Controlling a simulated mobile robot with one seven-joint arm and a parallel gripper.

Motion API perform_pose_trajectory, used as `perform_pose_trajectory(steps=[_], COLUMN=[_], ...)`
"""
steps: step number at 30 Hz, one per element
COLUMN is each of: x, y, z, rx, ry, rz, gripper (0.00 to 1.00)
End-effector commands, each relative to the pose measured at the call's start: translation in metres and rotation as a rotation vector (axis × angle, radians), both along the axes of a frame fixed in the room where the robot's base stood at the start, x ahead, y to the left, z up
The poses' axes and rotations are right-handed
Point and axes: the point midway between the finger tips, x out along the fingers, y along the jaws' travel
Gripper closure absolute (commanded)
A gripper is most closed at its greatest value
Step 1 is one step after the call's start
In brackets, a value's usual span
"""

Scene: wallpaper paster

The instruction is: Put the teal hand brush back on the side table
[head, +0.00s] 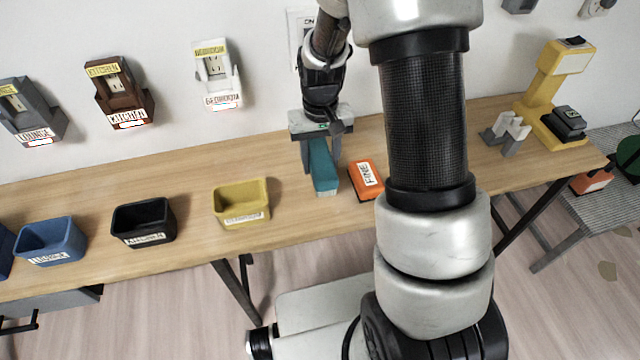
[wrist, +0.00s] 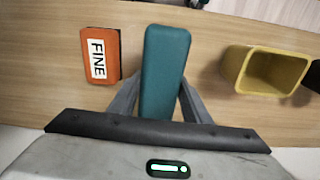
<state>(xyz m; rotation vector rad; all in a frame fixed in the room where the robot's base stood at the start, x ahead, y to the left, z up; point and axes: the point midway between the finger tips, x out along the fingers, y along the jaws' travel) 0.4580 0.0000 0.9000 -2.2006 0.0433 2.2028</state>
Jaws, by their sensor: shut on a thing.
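The teal hand brush (head: 323,168) is a long teal block over the wooden table, between a yellow bin and an orange block. My gripper (head: 320,150) is shut on it from above, with a grey finger on each side. In the wrist view the brush (wrist: 164,70) sits between the two fingers of my gripper (wrist: 157,105) and points away from the palm. I cannot tell whether the brush touches the table. The side table (head: 600,165) is at the far right, grey and slatted, partly cut off by the picture edge.
An orange block labelled FINE (head: 367,180) lies close beside the brush. A yellow bin (head: 241,203), a black bin (head: 143,223) and a blue bin (head: 50,241) stand to the left. A grey holder (head: 505,133) and a yellow stand (head: 548,95) are at the right. Orange and green things occupy the side table.

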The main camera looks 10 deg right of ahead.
Motion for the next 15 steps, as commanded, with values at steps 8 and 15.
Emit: perform_pose_trajectory(steps=[8,15], x=[0.000,0.000], y=[0.000,0.000], z=[-0.029,-0.064], rx=[0.000,0.000], ry=[0.000,0.002], rz=[0.000,0.000], gripper=[0.80,0.80])
